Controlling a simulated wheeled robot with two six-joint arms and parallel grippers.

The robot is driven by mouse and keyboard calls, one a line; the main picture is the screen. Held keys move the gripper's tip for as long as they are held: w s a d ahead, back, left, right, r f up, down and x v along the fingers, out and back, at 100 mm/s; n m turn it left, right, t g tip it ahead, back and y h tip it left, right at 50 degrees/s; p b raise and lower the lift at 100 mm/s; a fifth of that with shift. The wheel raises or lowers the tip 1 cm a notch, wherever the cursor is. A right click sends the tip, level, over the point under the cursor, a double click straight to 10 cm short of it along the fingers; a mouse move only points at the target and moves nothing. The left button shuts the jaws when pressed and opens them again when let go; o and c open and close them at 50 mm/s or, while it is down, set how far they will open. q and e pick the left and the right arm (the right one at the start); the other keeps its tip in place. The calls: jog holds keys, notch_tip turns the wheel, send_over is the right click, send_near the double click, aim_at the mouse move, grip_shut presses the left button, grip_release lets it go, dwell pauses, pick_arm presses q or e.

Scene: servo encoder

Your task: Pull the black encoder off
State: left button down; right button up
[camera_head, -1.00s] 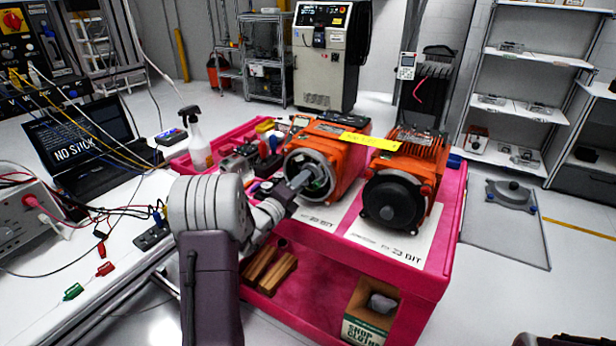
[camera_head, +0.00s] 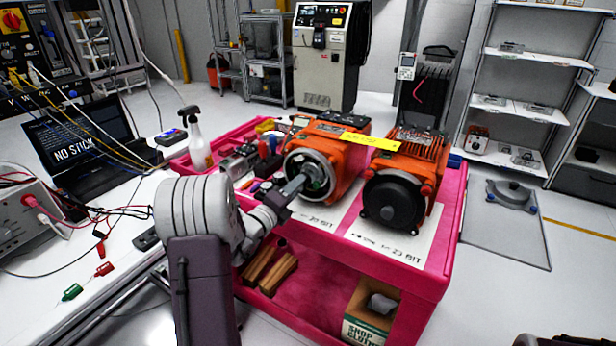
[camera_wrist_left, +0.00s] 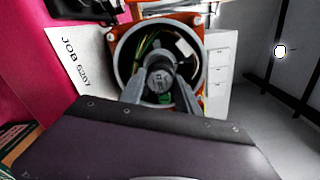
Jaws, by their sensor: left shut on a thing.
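The left orange servo motor (camera_head: 347,158) lies on the pink cart with its round end open toward my left arm. The black encoder (camera_wrist_left: 160,78) shows in the left wrist view as a dark cylinder in the middle of the open ring, with wires and a green part around it. My left gripper (camera_head: 303,181) reaches into the ring. In the left wrist view its two fingers (camera_wrist_left: 160,88) are shut on the encoder, one on each side. In the head view the fingers mostly hide the encoder.
A second orange motor (camera_head: 401,187) with a black end cover stands close on the right. Paper labels (camera_head: 400,241) lie under both. A pink tool tray (camera_head: 232,140) and spray bottle (camera_head: 196,142) are behind my arm. A cloth box (camera_head: 369,318) is on the lower shelf.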

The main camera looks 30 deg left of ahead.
pick_arm(q)
jog(key=shift+s+a, duration=0.15)
jog(key=shift+s, duration=1.25)
jog(key=shift+s+a, duration=0.1)
jog(key=shift+s, duration=1.3)
